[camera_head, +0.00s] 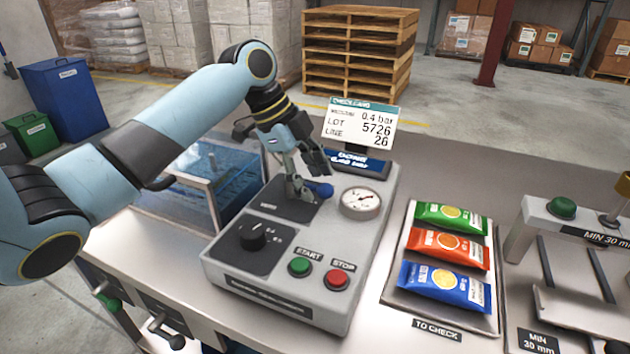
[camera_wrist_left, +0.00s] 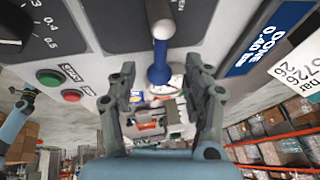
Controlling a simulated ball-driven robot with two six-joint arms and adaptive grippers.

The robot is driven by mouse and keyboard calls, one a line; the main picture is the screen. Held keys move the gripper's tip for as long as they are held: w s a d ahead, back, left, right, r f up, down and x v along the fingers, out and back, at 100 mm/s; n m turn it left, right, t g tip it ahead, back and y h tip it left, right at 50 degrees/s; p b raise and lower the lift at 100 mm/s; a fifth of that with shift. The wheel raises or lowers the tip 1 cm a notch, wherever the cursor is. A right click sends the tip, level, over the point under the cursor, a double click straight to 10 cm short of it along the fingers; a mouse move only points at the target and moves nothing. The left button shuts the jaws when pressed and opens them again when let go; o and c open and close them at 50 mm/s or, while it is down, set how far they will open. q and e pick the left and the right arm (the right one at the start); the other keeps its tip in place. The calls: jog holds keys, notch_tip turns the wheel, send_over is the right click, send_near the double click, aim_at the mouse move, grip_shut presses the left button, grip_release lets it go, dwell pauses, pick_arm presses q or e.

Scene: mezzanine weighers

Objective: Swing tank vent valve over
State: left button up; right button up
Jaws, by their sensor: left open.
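The vent valve is a short lever with a blue grip (camera_head: 322,189) on a dark plate (camera_head: 280,205) on top of the grey control box (camera_head: 230,268). In the head view the grip points to the right, towards the pressure gauge (camera_head: 360,202). My left gripper (camera_head: 309,176) is open just above and behind the lever, partly covering it. In the left wrist view, the blue grip (camera_wrist_left: 158,66) with its metal stem lies between the spread fingers of the left gripper (camera_wrist_left: 160,82). I cannot tell whether either finger touches it. My right gripper is out of view.
The box also carries a black dial (camera_head: 254,235), a green start button (camera_head: 300,266) and a red stop button (camera_head: 337,280). A display (camera_head: 360,122) stands behind. A clear water tank (camera_head: 205,180) is at left; a tray (camera_head: 398,298) of packets is at right.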

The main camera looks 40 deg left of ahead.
pick_arm(q)
jog(key=shift+x, duration=0.75)
jog(key=c, duration=0.4)
grip_shut()
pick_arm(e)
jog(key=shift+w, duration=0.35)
